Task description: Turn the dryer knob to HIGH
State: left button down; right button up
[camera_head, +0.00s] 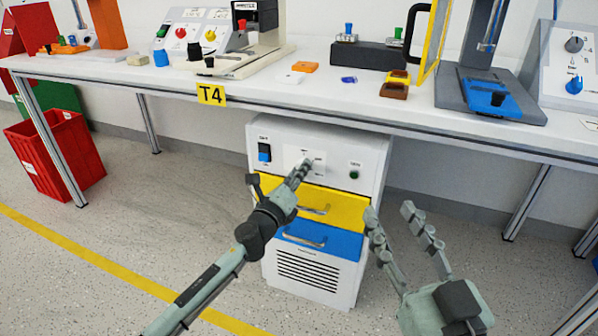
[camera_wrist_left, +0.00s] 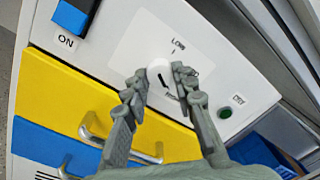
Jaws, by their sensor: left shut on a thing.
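The dryer (camera_head: 258,190) is a white cabinet under the table, with a control panel at its top. Its knob is a white round dial with a dark mark, in the left wrist view (camera_wrist_left: 157,78). My left gripper (camera_wrist_left: 159,74) has its fingers on either side of the knob and is shut on it; in the head view the left gripper (camera_head: 304,166) covers most of the knob. My right gripper (camera_head: 389,212) is open and empty, to the right in front of the dryer.
A blue switch (camera_head: 264,152) is left of the knob and a green button (camera_head: 354,175) right. Below are a yellow drawer (camera_head: 345,212) and a blue drawer (camera_head: 345,243) with handles. The table (camera_head: 300,103) overhangs the dryer. A red crate (camera_head: 75,150) stands far left.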

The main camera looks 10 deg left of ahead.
pick_arm(q)
jog(key=c, duration=1.2)
grip_release()
jog(key=shift+s+a+f, duration=0.1)
jog(key=shift+s+a, duration=0.05)
jog(key=shift+s, duration=0.25)
jog(key=v, duration=1.1)
